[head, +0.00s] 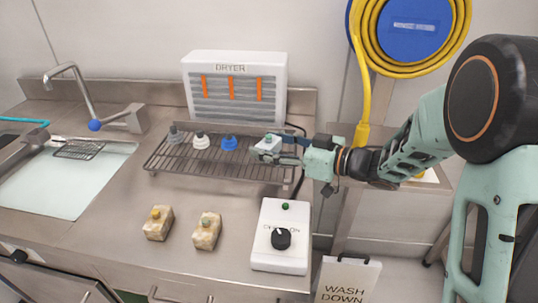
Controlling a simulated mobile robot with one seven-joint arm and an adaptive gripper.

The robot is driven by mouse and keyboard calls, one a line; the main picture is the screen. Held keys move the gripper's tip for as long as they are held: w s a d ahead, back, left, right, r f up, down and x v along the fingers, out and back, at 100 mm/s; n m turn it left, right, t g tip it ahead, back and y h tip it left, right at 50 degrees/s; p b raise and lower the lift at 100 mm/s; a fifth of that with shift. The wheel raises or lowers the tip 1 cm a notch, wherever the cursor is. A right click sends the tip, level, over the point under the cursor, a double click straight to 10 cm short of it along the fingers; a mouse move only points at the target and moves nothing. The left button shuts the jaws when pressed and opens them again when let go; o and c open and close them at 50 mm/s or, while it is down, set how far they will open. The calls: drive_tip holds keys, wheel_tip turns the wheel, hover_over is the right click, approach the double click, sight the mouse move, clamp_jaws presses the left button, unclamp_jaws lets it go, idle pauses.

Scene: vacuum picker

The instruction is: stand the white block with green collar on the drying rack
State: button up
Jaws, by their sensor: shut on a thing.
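A white block with a green collar (268,144) is at my gripper, over the right part of the drying rack (165,166). The drying rack is a dark wire rack on the steel counter. My gripper (275,156) reaches in from the right and is shut on the white block. The fingers hide part of the block's lower side. I cannot tell whether the block's underside touches the wires.
Grey (176,134), white (200,141) and blue (229,143) pieces stand along the rack's back. A dryer (236,86) stands behind. The sink (65,185) is left.

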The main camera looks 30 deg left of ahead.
drive_tip(key=shift+f, duration=1.35)
drive_tip(key=shift+f, duration=0.15)
drive_tip(key=o, duration=1.3)
drive_tip(key=shift+r, duration=0.2)
drive_tip(key=d, duration=0.4)
drive_tip(key=d+r, duration=0.1)
drive_tip(key=d, duration=0.3)
drive_tip(key=s+d, duration=0.1)
drive_tip(key=d, duration=0.2)
drive_tip(key=shift+s+d+r+p, duration=0.1)
drive_tip(key=shift+d+r+p, duration=0.2)
drive_tip(key=shift+d+p, duration=0.1)
